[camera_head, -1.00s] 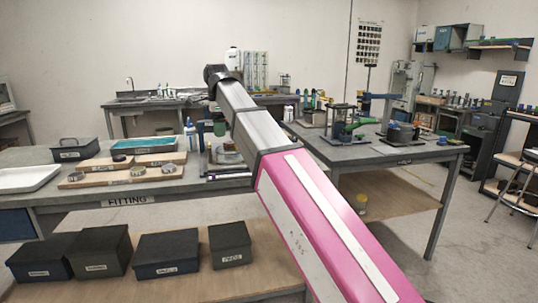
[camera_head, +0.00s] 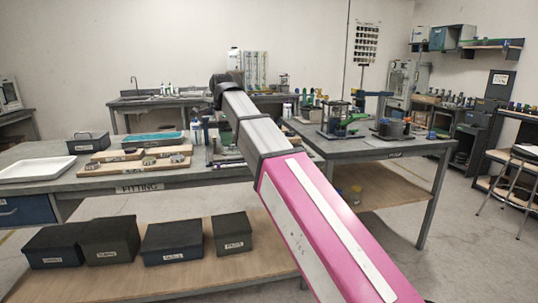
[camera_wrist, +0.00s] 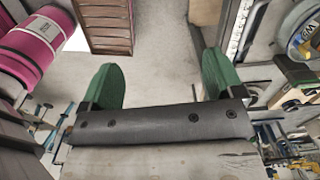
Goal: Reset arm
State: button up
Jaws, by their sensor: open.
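My gripper (camera_wrist: 160,85) shows in the wrist view with its two green fingers wide apart and nothing between them. Behind the fingers lies bare grey floor. In the head view my arm, pink and then grey, reaches up and away over the right end of the fitting bench (camera_head: 140,189). The gripper itself is hidden behind the arm's far end in that view.
On the bench are a white tray (camera_head: 37,168), a teal-lined tray (camera_head: 153,138) and wooden boards with round parts. Dark lidded boxes (camera_head: 172,241) stand on the shelf below. A second table (camera_head: 385,148) with tools stands to the right. Floor between is clear.

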jog(key=d+f+n, duration=0.4)
jog(key=d+f, duration=0.5)
jog(key=f, duration=0.5)
jog(key=d+f+n, duration=0.3)
jog(key=d+f, duration=0.7)
jog(key=f, duration=0.4)
jog(key=s+d+f+n, duration=0.4)
jog(key=s+d+f, duration=0.2)
jog(key=f, duration=0.4)
jog(key=s+d+f+n, duration=0.4)
jog(key=s+d+f, duration=0.2)
jog(key=d+f, duration=0.3)
jog(key=shift+d+f, duration=0.25)
jog(key=shift+f, duration=0.1)
